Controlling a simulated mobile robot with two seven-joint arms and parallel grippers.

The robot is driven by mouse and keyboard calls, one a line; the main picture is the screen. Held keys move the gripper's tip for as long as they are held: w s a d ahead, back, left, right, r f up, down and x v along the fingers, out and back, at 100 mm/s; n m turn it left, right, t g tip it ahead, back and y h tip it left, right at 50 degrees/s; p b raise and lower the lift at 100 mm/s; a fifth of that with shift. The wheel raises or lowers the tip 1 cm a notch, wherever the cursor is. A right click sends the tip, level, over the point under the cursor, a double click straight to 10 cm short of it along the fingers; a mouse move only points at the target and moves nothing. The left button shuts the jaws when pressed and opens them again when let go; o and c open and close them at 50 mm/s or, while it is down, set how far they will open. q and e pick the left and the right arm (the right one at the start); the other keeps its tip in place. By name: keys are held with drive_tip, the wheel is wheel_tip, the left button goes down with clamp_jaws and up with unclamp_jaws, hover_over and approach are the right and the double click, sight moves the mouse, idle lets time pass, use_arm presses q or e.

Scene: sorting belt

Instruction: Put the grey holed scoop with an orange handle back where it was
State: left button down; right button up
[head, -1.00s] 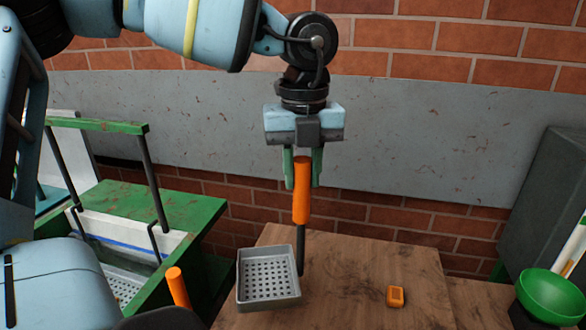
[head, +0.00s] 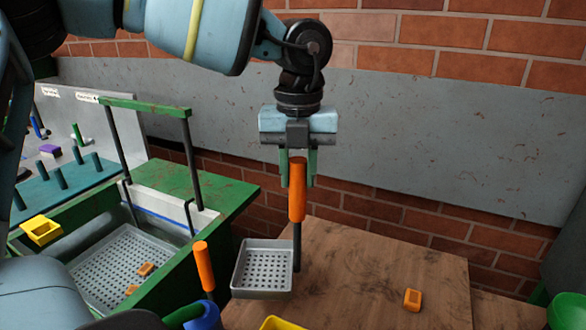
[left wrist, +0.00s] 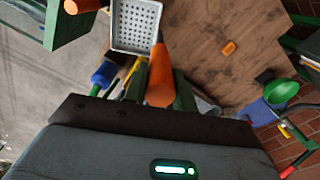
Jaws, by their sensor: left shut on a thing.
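The grey holed scoop (head: 264,269) has a square perforated pan, a dark shaft and an orange handle (head: 297,190). My left gripper (head: 298,170) points down and is shut on the top of the handle. The scoop hangs from it with its pan low, over the left edge of the wooden table in the picture; I cannot tell whether it touches. In the left wrist view my left gripper (left wrist: 158,88) holds the handle, and the pan (left wrist: 137,25) shows beyond it. My right gripper is not in view.
A second orange handle (head: 204,266) stands left of the pan, near a blue item (head: 205,316). A green-framed trough (head: 225,190) with a holed grey tray (head: 112,262) is further left. An orange block (head: 412,300) lies on the wooden table (head: 360,260). A green bowl (head: 567,312) is at right.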

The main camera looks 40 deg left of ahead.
sight(297, 205)
use_arm(q)
drive_tip(key=shift+a+f, duration=0.1)
drive_tip(key=shift+f, duration=0.15)
drive_tip(key=shift+f+b, duration=0.65)
drive_tip(key=shift+f, duration=2.5)
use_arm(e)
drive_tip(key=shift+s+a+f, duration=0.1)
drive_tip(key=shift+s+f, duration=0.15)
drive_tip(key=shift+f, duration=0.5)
use_arm(q)
drive_tip(key=shift+f, duration=0.1)
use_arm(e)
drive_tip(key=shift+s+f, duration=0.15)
